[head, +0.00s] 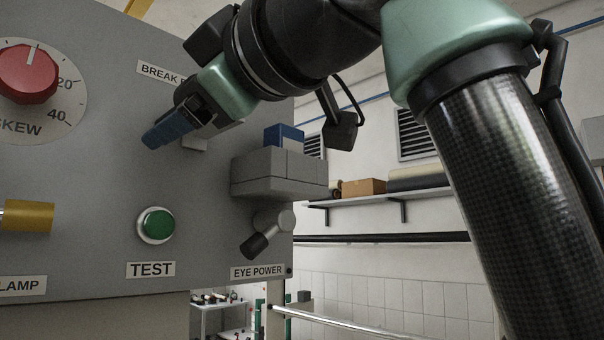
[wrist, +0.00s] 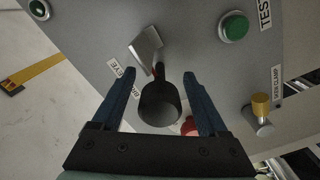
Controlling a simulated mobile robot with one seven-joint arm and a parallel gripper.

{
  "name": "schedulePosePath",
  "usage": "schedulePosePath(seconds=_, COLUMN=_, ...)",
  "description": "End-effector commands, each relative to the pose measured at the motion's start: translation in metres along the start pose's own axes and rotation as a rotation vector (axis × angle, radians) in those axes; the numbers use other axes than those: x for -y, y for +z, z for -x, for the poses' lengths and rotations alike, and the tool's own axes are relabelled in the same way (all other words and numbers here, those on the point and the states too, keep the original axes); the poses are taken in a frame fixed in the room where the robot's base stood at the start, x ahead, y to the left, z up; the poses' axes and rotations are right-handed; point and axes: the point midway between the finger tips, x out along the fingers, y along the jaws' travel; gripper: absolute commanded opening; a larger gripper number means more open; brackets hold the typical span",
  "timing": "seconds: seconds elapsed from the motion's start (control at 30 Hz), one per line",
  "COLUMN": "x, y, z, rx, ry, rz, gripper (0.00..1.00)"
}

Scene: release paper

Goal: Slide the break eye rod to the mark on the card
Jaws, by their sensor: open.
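My gripper (head: 172,127) is open, with blue fingers, in front of the grey panel below the partly covered "BREAK E…" label (head: 160,72). In the wrist view, a dark round-ended cylinder (wrist: 158,105) lies in the gap between the open fingers (wrist: 160,88). A silver flat piece (wrist: 147,45) shows beyond it. I cannot tell for certain whether this cylinder is the break eye rod. In the head view my gripper hides most of that spot, with a small pale grey piece (head: 195,144) below it. I cannot make out the card or its mark.
A grey block bracket (head: 270,178) with a blue piece (head: 284,134) juts out right of my gripper. Below it are the eye power lever (head: 256,245) and the green test button (head: 156,225). A red skew knob (head: 28,72) and yellow clamp knob (head: 28,215) are at left.

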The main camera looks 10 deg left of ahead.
Motion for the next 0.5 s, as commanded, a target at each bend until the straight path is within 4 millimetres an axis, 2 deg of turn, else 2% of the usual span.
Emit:
schedulePosePath(seconds=0.17, x=0.0004, y=0.0001, z=-0.0002, rx=0.000, ry=0.000, rz=0.000, gripper=0.77)
schedulePosePath(seconds=0.2, x=0.0004, y=0.0001, z=-0.0001, rx=0.000, ry=0.000, rz=0.000, gripper=0.73)
schedulePosePath(seconds=0.5, x=0.0002, y=-0.0001, z=0.0002, rx=0.000, ry=0.000, rz=0.000, gripper=0.19)
